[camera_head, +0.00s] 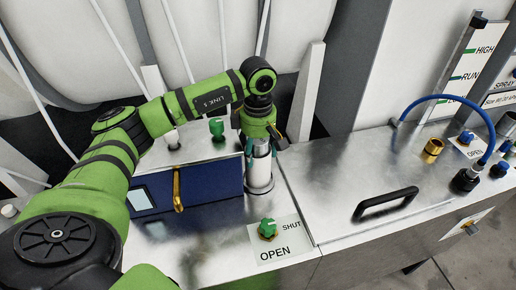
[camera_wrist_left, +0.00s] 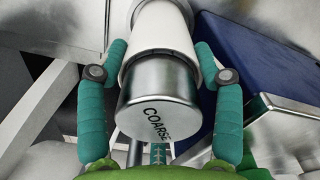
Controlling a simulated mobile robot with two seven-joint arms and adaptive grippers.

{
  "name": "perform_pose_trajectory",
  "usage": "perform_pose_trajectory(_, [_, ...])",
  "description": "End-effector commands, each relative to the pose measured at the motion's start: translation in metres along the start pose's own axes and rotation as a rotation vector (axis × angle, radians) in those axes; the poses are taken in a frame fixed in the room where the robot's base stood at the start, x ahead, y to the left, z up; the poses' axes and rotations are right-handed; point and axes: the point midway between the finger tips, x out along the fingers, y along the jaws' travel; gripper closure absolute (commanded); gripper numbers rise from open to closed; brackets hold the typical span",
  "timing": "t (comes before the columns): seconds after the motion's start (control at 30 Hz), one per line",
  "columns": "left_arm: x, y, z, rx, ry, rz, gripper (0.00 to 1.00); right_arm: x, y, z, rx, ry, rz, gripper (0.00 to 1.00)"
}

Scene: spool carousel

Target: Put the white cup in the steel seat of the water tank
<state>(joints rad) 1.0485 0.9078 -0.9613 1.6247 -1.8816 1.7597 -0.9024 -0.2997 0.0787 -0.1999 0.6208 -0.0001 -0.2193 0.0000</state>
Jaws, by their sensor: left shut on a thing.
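My left gripper (camera_head: 259,146) points down over the front of the steel tank top, with its teal fingers shut on the white cup (camera_head: 260,170). In the left wrist view the fingers (camera_wrist_left: 161,52) grip both sides of the white cup (camera_wrist_left: 160,22), whose near end is a steel cap marked COARSE (camera_wrist_left: 158,104). The cup looks upright. Its lower end is at the round steel seat (camera_head: 260,190), right of the blue box; I cannot tell whether it rests inside. My right gripper is not in view.
A blue box (camera_head: 218,180) with a brass lever (camera_head: 178,188) stands close left of the cup. A green knob (camera_head: 267,228) beside an OPEN/SHUT label is in front. Another green knob (camera_head: 216,128) is behind. A black handle (camera_head: 386,203) and blue hose (camera_head: 440,97) are to the right.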

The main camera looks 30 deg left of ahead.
Motion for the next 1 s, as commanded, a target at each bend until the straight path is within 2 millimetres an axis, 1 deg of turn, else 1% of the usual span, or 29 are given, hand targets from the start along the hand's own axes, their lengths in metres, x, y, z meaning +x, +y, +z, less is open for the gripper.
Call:
perform_pose_trajectory(0.07, [0.004,0.0,0.0,0.0,0.0,0.001,0.89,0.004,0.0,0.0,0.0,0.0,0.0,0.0])
perform_pose_trajectory(0.1, [0.004,0.0,0.0,0.0,0.0,0.0,0.29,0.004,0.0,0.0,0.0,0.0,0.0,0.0])
perform_pose_trajectory(0.13, [0.003,0.0,0.0,0.0,0.0,0.0,0.23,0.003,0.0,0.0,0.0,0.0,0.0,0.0])
perform_pose_trajectory(0.47, [0.002,0.0,0.0,-0.001,0.0,0.0,0.23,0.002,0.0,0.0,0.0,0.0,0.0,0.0])
perform_pose_trajectory(0.6, [-0.009,0.0,0.0,-0.001,0.0,0.0,0.23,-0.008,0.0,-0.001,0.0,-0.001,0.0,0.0])
perform_pose_trajectory(0.63, [-0.009,0.001,0.0,0.0,-0.001,0.003,0.23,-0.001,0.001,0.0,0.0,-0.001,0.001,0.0])
perform_pose_trajectory(0.67, [-0.013,0.001,0.0,0.0,-0.002,0.004,0.23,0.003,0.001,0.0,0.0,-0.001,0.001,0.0])
perform_pose_trajectory(0.77, [-0.034,0.002,0.0,0.0,-0.002,0.007,0.23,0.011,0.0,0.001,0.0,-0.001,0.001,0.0])
perform_pose_trajectory(0.9, [-0.067,0.002,0.001,0.0,-0.001,0.007,0.23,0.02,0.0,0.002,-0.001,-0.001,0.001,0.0])
perform_pose_trajectory(1.0, [-0.091,0.002,0.0,-0.001,-0.001,0.006,0.23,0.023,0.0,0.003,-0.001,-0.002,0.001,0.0])
